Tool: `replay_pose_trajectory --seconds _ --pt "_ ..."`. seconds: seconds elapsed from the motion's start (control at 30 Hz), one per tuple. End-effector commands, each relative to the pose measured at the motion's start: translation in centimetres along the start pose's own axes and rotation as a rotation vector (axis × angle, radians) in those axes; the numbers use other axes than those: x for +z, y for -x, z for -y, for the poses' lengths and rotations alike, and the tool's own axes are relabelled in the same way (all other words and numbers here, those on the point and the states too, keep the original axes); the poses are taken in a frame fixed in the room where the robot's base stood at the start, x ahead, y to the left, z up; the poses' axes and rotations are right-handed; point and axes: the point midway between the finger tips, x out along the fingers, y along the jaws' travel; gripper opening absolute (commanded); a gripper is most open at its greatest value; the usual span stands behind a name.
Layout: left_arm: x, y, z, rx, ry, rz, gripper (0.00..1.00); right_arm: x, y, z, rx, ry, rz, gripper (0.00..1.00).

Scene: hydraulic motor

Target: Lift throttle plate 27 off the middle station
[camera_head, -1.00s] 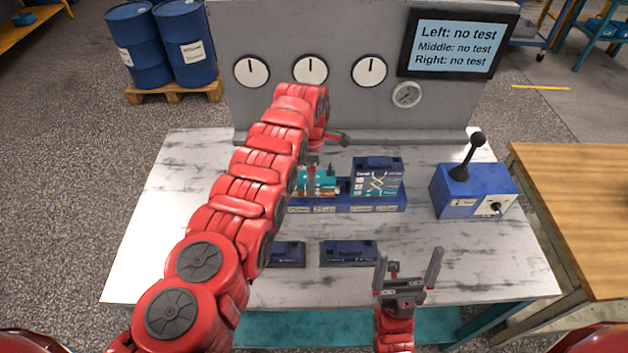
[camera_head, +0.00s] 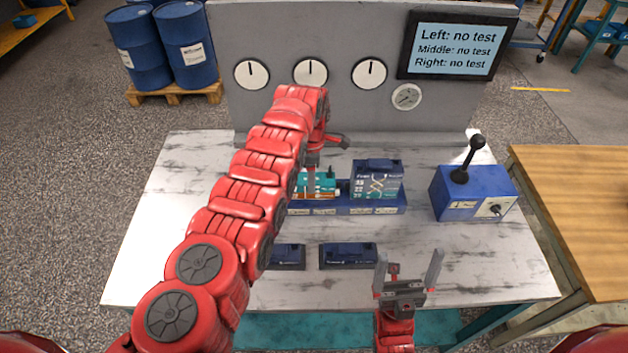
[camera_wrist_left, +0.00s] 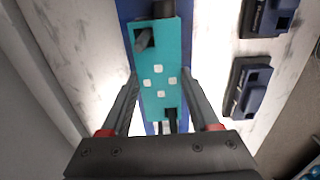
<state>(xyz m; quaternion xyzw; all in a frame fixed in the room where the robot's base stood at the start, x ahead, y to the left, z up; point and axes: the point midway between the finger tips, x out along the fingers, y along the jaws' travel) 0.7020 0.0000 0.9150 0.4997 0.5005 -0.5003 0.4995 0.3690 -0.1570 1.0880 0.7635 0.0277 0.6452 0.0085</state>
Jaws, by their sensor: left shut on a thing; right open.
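A teal plate (camera_head: 322,184) sits at the middle of the blue station base (camera_head: 345,210) on the bench; no number on it is readable. In the left wrist view the teal plate (camera_wrist_left: 158,50) shows several pale square marks and dark parts at its ends. My left gripper (camera_head: 312,190) reaches down over it and is shut on its sides; its two fingers also show in the left wrist view (camera_wrist_left: 158,85). I cannot tell any clear gap beneath the plate. My right gripper (camera_head: 408,275) is open and empty above the bench's front right.
A taller patterned block (camera_head: 376,182) stands right beside the plate on the base. Two dark blue parts (camera_head: 288,256) (camera_head: 348,255) lie in front. A blue lever box (camera_head: 472,190) stands at right. A gauge panel (camera_head: 340,110) with a screen (camera_head: 453,46) rises behind.

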Motion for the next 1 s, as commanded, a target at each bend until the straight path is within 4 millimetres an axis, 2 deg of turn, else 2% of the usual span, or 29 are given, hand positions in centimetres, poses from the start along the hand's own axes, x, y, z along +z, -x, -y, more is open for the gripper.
replay_pose_trajectory --seconds 0.37,1.0 --pt "0.0 2.8 -0.1 0.002 0.000 0.001 0.00 -0.4 -2.5 -0.1 0.000 0.000 0.000 0.97" --pt "0.1 6.7 -0.1 0.005 -0.001 0.001 0.00 -0.8 -4.9 -0.2 0.000 0.000 0.000 0.97"
